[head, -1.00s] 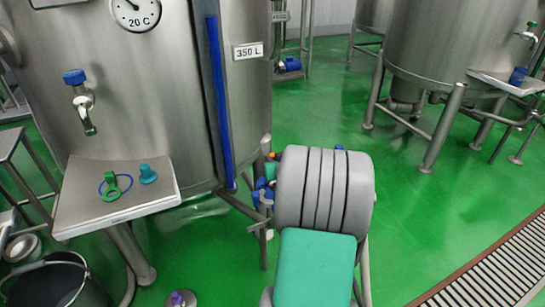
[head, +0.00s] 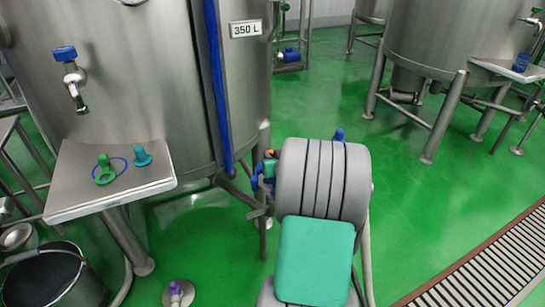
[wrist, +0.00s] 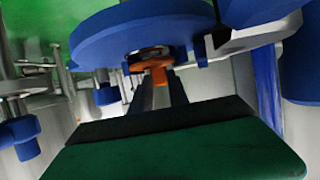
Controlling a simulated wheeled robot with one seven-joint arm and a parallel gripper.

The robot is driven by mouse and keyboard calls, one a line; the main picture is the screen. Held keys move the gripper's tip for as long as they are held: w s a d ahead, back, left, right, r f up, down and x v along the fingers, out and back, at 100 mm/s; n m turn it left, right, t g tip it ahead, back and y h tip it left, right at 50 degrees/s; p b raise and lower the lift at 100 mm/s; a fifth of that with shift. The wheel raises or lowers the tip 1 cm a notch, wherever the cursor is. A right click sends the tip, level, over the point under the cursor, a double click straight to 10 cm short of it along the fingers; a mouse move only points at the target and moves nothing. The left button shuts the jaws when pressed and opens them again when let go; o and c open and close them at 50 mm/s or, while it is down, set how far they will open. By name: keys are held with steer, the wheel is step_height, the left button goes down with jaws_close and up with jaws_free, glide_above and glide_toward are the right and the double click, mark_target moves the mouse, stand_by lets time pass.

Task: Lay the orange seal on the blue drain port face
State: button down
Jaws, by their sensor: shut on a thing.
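In the wrist view a piece of the orange seal (wrist: 158,75) shows at the tip of my gripper (wrist: 160,88), which is shut on it. A large blue disc (wrist: 130,38), which looks like the drain port face, spans the top of that view just above the seal. I cannot tell whether the seal touches it. In the head view my own arm hides the gripper. A small orange spot (head: 270,153) and blue fittings (head: 258,182) show beside the arm's left edge, low by the tank.
The steel tank (head: 120,90) stands close on the left, with a blue-capped tap (head: 66,54). Its tray (head: 75,195) carries a green piece (head: 104,170), a blue ring (head: 124,163) and a teal piece (head: 142,157). A bucket (head: 50,280) stands below. Green floor (head: 420,215) is open to the right.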

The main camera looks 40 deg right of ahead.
steer(key=shift+f+b, duration=0.4)
steer(key=shift+f, duration=0.05)
steer(key=c, duration=1.2)
jaws_free()
steer(key=shift+c, duration=0.2)
steer(key=shift+o, duration=0.3)
steer(key=shift+s+d, duration=0.1)
steer(key=shift+s, duration=0.1)
steer(key=p+v, duration=0.2)
steer(key=v, duration=0.5)
steer(key=shift+s+a+r, duration=0.1)
steer(key=shift+a+r, duration=0.15)
